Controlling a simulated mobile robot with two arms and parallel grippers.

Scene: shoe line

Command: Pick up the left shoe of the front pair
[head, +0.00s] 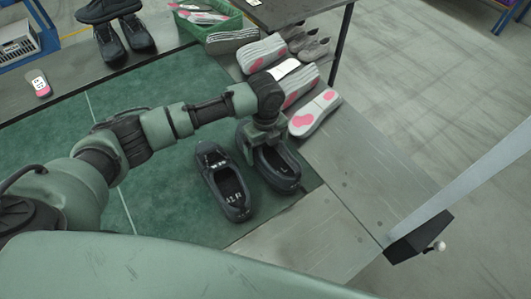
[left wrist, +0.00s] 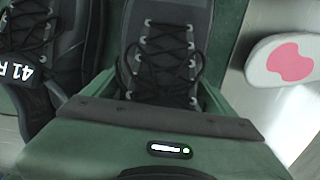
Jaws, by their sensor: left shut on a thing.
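Two dark shoes with black laces stand side by side on the green mat (head: 150,205) in the head view. My left gripper (head: 264,148) is shut on the right-hand one of the two, the gripped shoe (head: 284,176). In the left wrist view the laced front of this shoe (left wrist: 165,45) lies between the fingers. The other shoe (head: 222,182), left of it in the picture, stands free; in the left wrist view its tag (left wrist: 17,70) reads "41 R". The gripper hides part of the gripped shoe. I cannot tell whether it touches the mat. My right gripper is out of view.
White soles with pink patches (head: 316,113) lie just beyond the gripped shoe. A green crate (head: 222,38) and another dark pair (head: 124,40) stand farther back. A pink and white device (head: 39,84) lies at the left. The grey tabletop (head: 365,185) is bare at the right.

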